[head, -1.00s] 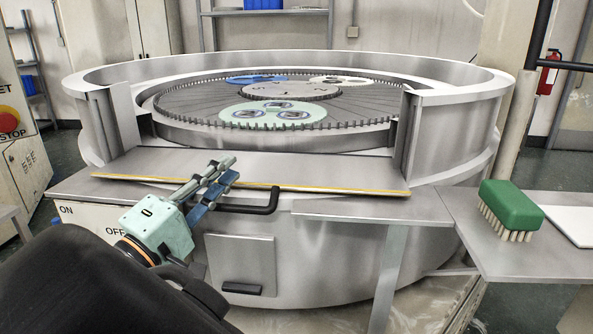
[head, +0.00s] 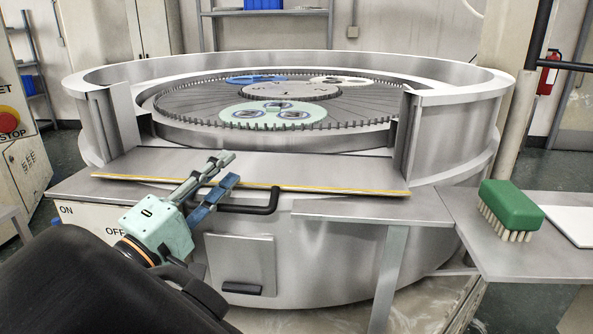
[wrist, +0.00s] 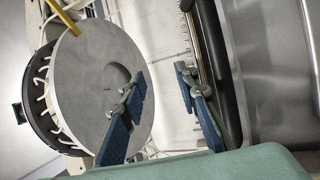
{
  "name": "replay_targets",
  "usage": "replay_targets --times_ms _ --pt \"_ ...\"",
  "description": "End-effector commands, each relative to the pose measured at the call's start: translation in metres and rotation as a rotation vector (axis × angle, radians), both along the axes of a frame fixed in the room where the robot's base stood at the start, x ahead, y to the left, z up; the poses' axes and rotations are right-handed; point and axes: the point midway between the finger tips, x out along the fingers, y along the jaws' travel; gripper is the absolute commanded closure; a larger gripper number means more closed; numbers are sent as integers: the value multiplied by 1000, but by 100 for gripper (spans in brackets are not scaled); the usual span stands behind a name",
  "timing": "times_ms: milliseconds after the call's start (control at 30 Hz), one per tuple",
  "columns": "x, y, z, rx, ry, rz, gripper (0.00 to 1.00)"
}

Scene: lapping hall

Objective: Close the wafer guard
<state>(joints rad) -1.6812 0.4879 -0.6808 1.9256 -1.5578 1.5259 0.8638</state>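The wafer guard (head: 300,176) is a flat metal panel with a yellow front edge, lying folded down across the opening of the round lapping machine (head: 465,130). A black bar handle (head: 262,210) sits below its front edge. My gripper (head: 226,171) is at the handle's left end, over the guard's edge, with its fingers apart. In the wrist view my gripper (wrist: 157,78) is open, with nothing seen between the fingers. The dark handle bar (wrist: 222,80) runs just right of the right finger there. I cannot tell whether that finger touches it.
Toothed plates with a pale green carrier (head: 275,114) lie inside the machine. A side shelf at right holds a green brush (head: 511,204) and a white sheet (head: 572,222). An emergency stop button (head: 8,122) is on the left cabinet. A pale disc (wrist: 98,85) shows in the wrist view.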

Motion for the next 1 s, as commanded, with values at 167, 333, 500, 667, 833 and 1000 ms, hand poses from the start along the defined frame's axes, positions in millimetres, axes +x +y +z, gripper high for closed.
replay_targets --times_ms 167,333,500,667,833,1000 --pt "-3 2 -1 0 1 1 71" --pt "-23 13 -7 -1 1 4 71" --pt "-55 30 -17 -1 0 3 71" --pt "-81 44 -24 -1 -1 3 71" --pt "-98 52 -29 0 0 1 71" --pt "-103 54 -31 0 0 0 71"
